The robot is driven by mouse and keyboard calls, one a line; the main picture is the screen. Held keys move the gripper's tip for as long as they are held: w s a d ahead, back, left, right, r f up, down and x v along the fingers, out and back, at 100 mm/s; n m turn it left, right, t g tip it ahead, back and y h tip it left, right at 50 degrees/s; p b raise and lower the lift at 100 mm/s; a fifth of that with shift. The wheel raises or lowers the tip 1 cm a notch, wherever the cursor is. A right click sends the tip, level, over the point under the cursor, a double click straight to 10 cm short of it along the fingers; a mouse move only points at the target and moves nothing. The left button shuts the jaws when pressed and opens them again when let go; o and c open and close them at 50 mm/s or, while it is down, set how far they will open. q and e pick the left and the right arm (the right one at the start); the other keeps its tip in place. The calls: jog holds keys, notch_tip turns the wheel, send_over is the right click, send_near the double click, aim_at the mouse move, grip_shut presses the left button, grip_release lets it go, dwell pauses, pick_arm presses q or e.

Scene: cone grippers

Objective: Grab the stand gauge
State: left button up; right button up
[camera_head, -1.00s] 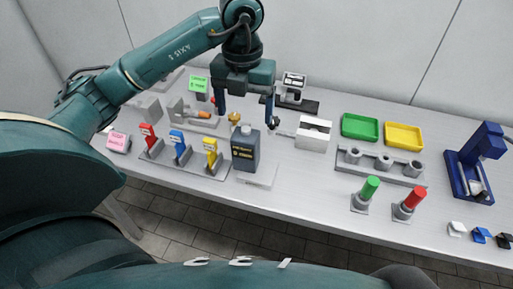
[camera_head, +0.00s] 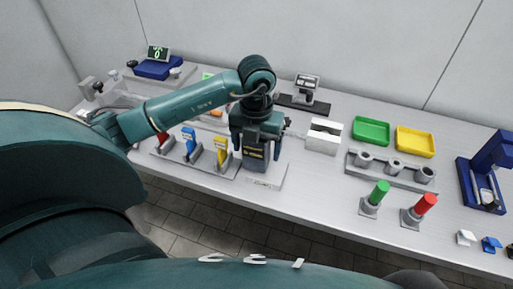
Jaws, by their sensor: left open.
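A small grey device with a dark face (camera_head: 306,86), which looks like the stand gauge, stands upright on a black base at the back of the table, right of my left arm. My arm hides part of the table behind the bottle. My right gripper is not in view.
A white box (camera_head: 324,136), a green tray (camera_head: 370,130) and a yellow tray (camera_head: 414,141) stand to the right. A grey block with holes (camera_head: 390,171) and green (camera_head: 380,191) and red (camera_head: 425,203) cylinders are nearer.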

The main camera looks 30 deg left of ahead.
pick_arm(q)
jog(key=shift+c, duration=0.4)
jog(key=c, duration=1.1)
jog(key=shift+r, duration=0.1)
